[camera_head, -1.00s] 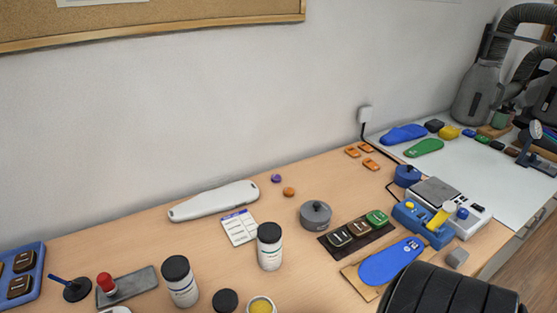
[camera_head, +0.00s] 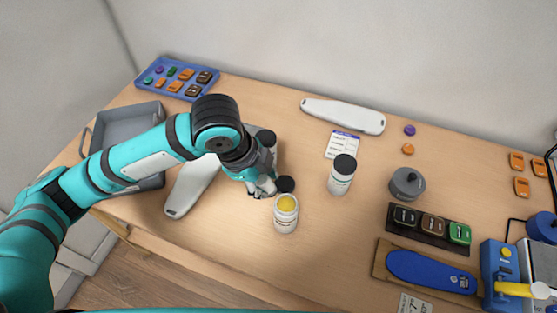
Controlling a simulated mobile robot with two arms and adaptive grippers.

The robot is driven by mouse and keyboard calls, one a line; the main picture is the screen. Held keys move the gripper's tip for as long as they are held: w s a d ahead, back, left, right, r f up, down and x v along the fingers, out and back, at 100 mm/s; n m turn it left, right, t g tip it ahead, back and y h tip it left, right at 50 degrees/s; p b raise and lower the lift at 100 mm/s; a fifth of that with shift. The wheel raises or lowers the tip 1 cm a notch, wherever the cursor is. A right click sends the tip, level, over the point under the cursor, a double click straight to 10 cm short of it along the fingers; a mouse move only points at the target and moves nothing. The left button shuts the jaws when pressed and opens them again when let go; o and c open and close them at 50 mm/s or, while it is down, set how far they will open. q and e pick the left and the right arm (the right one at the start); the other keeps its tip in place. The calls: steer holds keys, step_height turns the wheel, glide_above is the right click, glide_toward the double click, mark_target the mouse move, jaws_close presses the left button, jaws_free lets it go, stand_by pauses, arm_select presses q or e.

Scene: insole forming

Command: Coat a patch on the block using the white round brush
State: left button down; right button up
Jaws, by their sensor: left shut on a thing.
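My left gripper (camera_head: 263,188) is low over the middle of the table, just left of an open jar with yellow contents (camera_head: 286,213). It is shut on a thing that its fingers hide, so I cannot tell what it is. A black lid (camera_head: 286,184) lies close beside the fingertips, behind the jar. I cannot make out a white round brush. I cannot tell which thing is the block; a blue insole shape (camera_head: 430,272) lies on a wooden board at the right. My right gripper is not in view.
A white elongated piece (camera_head: 192,186) and grey bin (camera_head: 126,127) lie left. A grey pot (camera_head: 407,184) stands right. The table in front of the jar is clear.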

mark_target(275, 191)
arm_select(q)
steer(key=d+m, duration=0.1)
steer(key=d+r+m+p, duration=0.1)
steer(key=m, duration=0.1)
steer(key=shift+w+d+r+g+h, duration=0.15)
steer(key=shift+r+g+h, duration=0.15)
steer(key=shift+h, duration=0.1)
steer(key=shift+m, duration=0.6)
steer(key=b+x, duration=0.1)
steer(key=b, duration=0.1)
steer(key=b+x, duration=0.4)
steer(key=shift+s+a+f, duration=0.25)
steer(key=shift+s+f, duration=0.05)
steer(key=shift+f+b, duration=0.3)
steer(key=shift+b, duration=0.25)
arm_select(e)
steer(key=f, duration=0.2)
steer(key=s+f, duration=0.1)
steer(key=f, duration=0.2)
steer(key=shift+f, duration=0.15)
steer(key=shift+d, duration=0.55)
arm_select(q)
steer(key=shift+f, duration=0.65)
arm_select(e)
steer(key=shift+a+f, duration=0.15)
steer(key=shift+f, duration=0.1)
